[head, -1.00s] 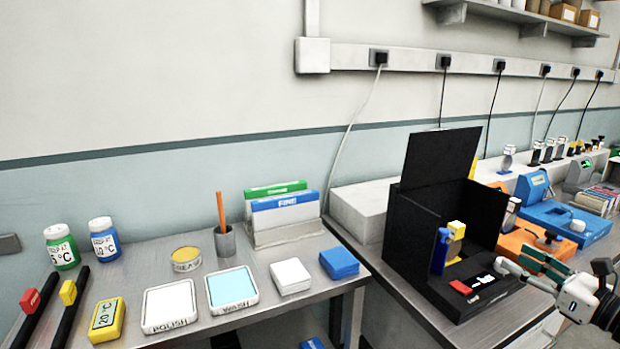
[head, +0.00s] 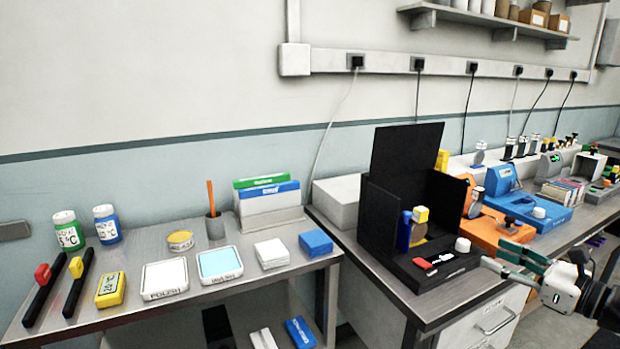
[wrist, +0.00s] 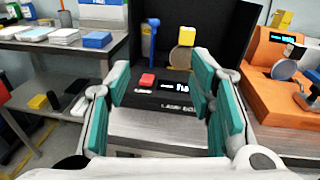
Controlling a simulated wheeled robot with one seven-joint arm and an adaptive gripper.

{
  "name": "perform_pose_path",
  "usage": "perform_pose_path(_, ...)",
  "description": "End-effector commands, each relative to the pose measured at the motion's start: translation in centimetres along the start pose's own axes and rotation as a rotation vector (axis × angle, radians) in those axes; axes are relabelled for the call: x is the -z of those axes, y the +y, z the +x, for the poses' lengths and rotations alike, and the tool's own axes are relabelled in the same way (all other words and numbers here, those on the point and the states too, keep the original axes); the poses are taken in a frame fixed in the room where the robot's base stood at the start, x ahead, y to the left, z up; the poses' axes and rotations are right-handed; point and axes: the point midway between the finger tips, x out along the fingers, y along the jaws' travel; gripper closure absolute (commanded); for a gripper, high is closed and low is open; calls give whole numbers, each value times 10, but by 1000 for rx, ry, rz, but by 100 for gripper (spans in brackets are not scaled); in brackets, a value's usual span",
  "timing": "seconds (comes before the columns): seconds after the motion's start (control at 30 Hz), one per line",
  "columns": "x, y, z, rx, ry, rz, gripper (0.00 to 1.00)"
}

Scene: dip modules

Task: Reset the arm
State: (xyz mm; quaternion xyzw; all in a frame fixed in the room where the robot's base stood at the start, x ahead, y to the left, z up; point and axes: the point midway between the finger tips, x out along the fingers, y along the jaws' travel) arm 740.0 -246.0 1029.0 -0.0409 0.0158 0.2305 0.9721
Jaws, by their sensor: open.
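My gripper (head: 522,265) is at the right of the head view, in front of the bench edge and to the right of the black box device. In the wrist view its teal finger pads (wrist: 168,112) stand wide apart with nothing between them. Beyond the fingers is the black box (head: 405,150) with its tall back panel, a red button (head: 422,263), a small lit display, a blue post (head: 404,232) and a yellow block (head: 420,214) above a round disc. The red button also shows in the wrist view (wrist: 147,79). My gripper is apart from the box.
Orange (head: 482,235) and blue (head: 530,212) devices stand right of the box. The left table holds bottles, white and blue pads (head: 220,263), a pencil cup (head: 214,226) and a file rack (head: 270,222). The space in front of the bench looks clear.

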Motion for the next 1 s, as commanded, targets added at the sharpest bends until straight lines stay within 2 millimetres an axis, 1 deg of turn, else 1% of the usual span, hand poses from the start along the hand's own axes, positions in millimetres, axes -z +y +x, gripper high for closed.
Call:
perform_pose_path(0.03, -6, 9, 6, -31, 10, -21, 51)
perform_pose_path(0.17, -19, 36, 17, -120, 43, -81, 51)
perform_pose_path(0.27, -31, 62, 25, -205, 75, -142, 51)
perform_pose_path(0.37, -43, 94, 32, -306, 111, -220, 51)
perform_pose_path(0.47, -57, 133, 37, -433, 156, -325, 51)
perform_pose_path(0.5, -63, 153, 37, -495, 177, -379, 51)
perform_pose_path(0.57, -72, 183, 34, -596, 211, -475, 51)
perform_pose_path(0.6, -77, 204, 31, -665, 234, -544, 51)
perform_pose_path(0.67, -83, 231, 23, -764, 266, -651, 51)
perform_pose_path(0.7, -86, 248, 16, -828, 287, -722, 51)
perform_pose_path(0.8, -93, 284, -5, -981, 332, -912, 51)
perform_pose_path(0.87, -96, 301, -18, -1065, 356, -1031, 51)
perform_pose_path(0.9, -98, 311, -29, -1120, 369, -1113, 51)
perform_pose_path(1.0, -102, 329, -54, -1242, 401, -1324, 51)
